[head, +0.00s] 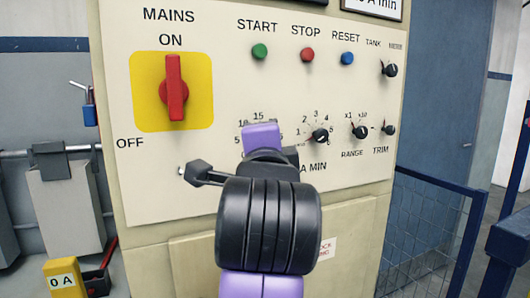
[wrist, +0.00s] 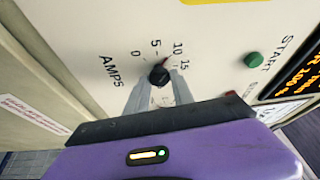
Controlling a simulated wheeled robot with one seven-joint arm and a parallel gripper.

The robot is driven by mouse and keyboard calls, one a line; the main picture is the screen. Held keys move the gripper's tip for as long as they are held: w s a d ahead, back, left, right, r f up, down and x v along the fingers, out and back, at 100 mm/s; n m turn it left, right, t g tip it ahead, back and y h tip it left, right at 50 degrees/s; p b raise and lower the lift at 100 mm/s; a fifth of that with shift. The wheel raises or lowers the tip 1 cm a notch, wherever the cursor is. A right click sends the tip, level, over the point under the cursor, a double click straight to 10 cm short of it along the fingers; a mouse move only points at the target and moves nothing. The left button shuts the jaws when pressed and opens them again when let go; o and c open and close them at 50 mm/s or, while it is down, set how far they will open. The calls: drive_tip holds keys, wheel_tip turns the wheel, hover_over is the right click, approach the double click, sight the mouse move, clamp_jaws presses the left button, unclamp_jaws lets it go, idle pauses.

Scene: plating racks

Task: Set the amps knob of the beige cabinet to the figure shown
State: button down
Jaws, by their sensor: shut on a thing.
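The beige cabinet (head: 190,190) faces me, with its control panel tilted in the head view. In the wrist view, the black amps knob (wrist: 158,76) stands beside the AMPS label, under a scale marked 0, 5, 10, 15. A small red pointer mark at the knob points between 5 and 15, roughly toward 10. My gripper (wrist: 160,82) has its two grey fingers on either side of the knob, shut on it. In the head view my purple and black wrist hides the amps knob and the fingers; only part of its scale shows.
The A MIN knob (head: 320,136) sits close right of my wrist, with the RANGE knob (head: 359,132) beyond. The red mains switch (head: 174,88) is upper left. An amber display (wrist: 298,80) and a sign (head: 373,6) are cut off.

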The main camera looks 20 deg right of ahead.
drive_tip(key=shift+d+r+m+g+y, duration=0.1)
drive_tip(key=shift+m+g+y, duration=0.35)
drive_tip(key=shift+m, duration=1)
drive_tip(key=shift+r+m+g+y, duration=0.1)
drive_tip(key=shift+m+g+y, duration=0.35)
drive_tip(key=shift+m, duration=0.95)
drive_tip(key=shift+d+m+g+y, duration=0.1)
drive_tip(key=shift+m+g+y, duration=0.35)
drive_tip(key=shift+m, duration=1)
drive_tip(key=c, duration=1.1)
unclamp_jaws()
drive_tip(key=shift+a, duration=0.1)
drive_tip(key=v, duration=0.7)
drive_tip(key=shift+s+r, duration=0.2)
drive_tip(key=shift+s, duration=0.15)
